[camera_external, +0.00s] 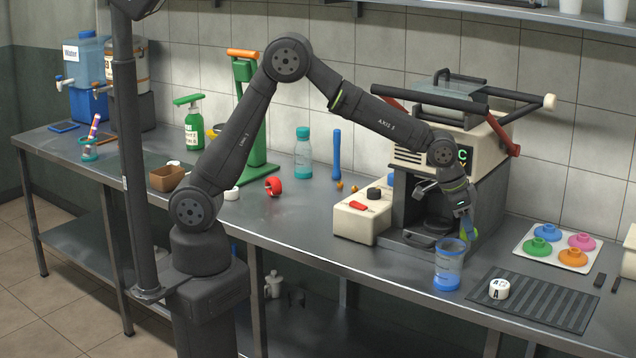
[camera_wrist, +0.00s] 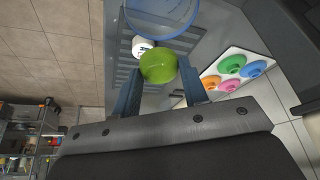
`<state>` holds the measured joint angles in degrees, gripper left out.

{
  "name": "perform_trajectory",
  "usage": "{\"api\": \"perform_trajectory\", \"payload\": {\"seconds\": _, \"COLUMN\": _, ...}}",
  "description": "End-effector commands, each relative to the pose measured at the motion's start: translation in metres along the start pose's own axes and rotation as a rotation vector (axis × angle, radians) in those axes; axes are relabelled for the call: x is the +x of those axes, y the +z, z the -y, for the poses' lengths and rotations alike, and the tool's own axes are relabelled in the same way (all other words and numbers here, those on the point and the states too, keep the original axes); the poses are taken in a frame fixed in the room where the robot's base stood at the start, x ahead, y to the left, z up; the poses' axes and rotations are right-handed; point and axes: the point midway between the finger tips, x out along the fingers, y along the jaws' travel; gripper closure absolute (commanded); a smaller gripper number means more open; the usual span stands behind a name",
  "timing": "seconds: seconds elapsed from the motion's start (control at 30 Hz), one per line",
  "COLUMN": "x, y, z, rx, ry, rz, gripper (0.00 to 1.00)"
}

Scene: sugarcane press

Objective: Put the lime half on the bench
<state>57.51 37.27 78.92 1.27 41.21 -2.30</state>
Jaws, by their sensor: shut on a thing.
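The green lime half (camera_external: 471,236) is in my gripper (camera_external: 465,220), in front of the press at the right. In the wrist view the lime half (camera_wrist: 158,67) sits between the tips of the two blue-grey fingers of my gripper (camera_wrist: 160,80). The gripper is shut on it and holds it above the bench, close to the blue clear cup (camera_external: 449,268). The metal bench (camera_external: 310,222) runs along the wall. The fingers partly hide the lime half in the external view.
A ribbed dark mat (camera_external: 545,302) with a white labelled puck (camera_external: 499,289) lies at the right. Behind it is a white tray (camera_external: 528,251) of coloured knobbed discs. The press (camera_external: 480,170) stands behind my gripper. Bare bench shows left of the white box (camera_external: 358,221).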

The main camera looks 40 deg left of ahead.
Motion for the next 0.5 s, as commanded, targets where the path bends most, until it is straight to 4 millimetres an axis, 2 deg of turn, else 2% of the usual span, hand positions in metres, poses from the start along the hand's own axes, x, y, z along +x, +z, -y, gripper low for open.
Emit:
{"api": "perform_trajectory", "payload": {"seconds": 0.03, "x": 0.011, "y": -0.013, "z": -0.027, "rx": 0.034, "ry": 0.014, "rz": 0.001, "gripper": 0.85}}
{"api": "perform_trajectory", "payload": {"seconds": 0.2, "x": 0.035, "y": -0.041, "z": -0.099, "rx": 0.118, "ry": 0.049, "rz": 0.0, "gripper": 0.85}}
{"api": "perform_trajectory", "payload": {"seconds": 0.3, "x": 0.044, "y": -0.05, "z": -0.131, "rx": 0.154, "ry": 0.063, "rz": 0.0, "gripper": 0.85}}
{"api": "perform_trajectory", "payload": {"seconds": 0.4, "x": 0.05, "y": -0.056, "z": -0.152, "rx": 0.178, "ry": 0.073, "rz": -0.002, "gripper": 0.85}}
{"api": "perform_trajectory", "payload": {"seconds": 0.5, "x": 0.054, "y": -0.059, "z": -0.162, "rx": 0.189, "ry": 0.078, "rz": 0.0, "gripper": 0.85}}
